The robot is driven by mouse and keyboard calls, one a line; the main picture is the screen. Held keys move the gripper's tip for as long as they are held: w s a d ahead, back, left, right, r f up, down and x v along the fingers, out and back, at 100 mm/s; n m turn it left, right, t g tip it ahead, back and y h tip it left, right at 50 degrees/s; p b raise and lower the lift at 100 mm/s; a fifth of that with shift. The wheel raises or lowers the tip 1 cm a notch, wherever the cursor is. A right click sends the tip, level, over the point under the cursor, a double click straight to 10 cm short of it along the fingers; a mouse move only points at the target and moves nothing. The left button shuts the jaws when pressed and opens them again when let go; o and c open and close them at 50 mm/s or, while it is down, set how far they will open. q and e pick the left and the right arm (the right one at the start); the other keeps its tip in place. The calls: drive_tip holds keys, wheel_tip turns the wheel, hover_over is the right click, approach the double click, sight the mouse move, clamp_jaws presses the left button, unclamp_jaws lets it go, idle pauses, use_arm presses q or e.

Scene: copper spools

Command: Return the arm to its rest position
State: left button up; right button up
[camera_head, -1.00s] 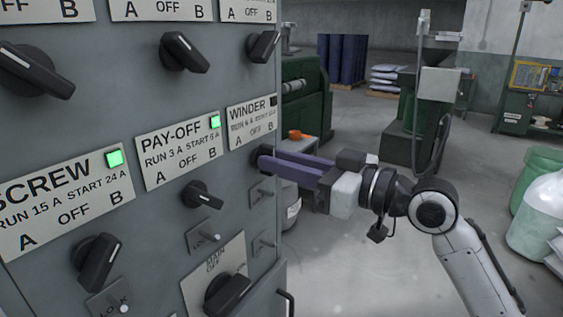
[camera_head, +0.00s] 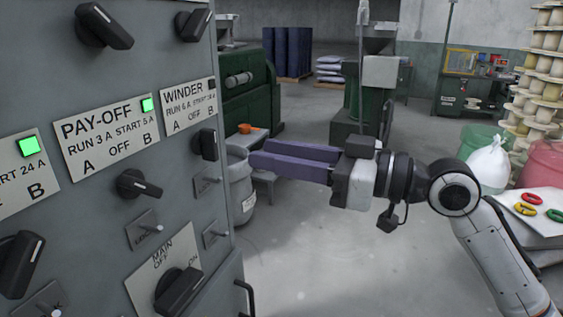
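My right arm (camera_head: 505,255) comes in from the lower right. Its gripper (camera_head: 258,153) has two purple fingers that point left towards the grey control panel (camera_head: 75,120). The fingers look parted, with nothing between them. The tips are just right of the panel's edge in the picture, apart from the winder knob (camera_head: 207,145). The winder lamp (camera_head: 212,84) is dark. The pay-off lamp (camera_head: 148,105) and the lamp on the cut-off plate at left (camera_head: 29,146) are lit green. My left gripper is out of view.
The main switch (camera_head: 180,290) and pay-off knob (camera_head: 138,185) stick out from the panel. A grey drum (camera_head: 241,195) stands behind the fingers. At right is a white table (camera_head: 545,222) with coloured rings, near stacked spools (camera_head: 545,75). The floor below the gripper is clear.

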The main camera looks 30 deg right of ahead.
drive_tip(key=shift+s+d, duration=0.25)
drive_tip(key=shift+s, duration=0.1)
idle(0.3)
drive_tip(key=w+d+f+m+h, duration=0.1)
drive_tip(key=w+f+m+h, duration=0.1)
drive_tip(key=f, duration=0.6)
drive_tip(key=w+d+f+m+h, duration=0.1)
drive_tip(key=w+f+m, duration=0.1)
drive_tip(key=f, duration=0.5)
drive_tip(key=s+a+f+m+g+h, duration=0.1)
drive_tip(key=s+f+h, duration=0.1)
drive_tip(key=f, duration=0.7)
drive_tip(key=s+f+m+g+h, duration=0.1)
drive_tip(key=s+f+h, duration=0.15)
drive_tip(key=f, duration=0.75)
drive_tip(key=s+a+f+g, duration=0.1)
drive_tip(key=s+a+f, duration=0.3)
drive_tip(key=s+f, duration=0.4)
drive_tip(key=s+a+f+g+p, duration=0.1)
drive_tip(key=s+a+f, duration=0.3)
drive_tip(key=s+f, duration=0.4)
drive_tip(key=shift+s+a+f+n+g+h, duration=0.25)
drive_tip(key=shift+f+g+h, duration=0.2)
drive_tip(key=shift+f+g, duration=0.3)
drive_tip(key=shift+o, duration=0.2)
drive_tip(key=shift+d+r, duration=0.1)
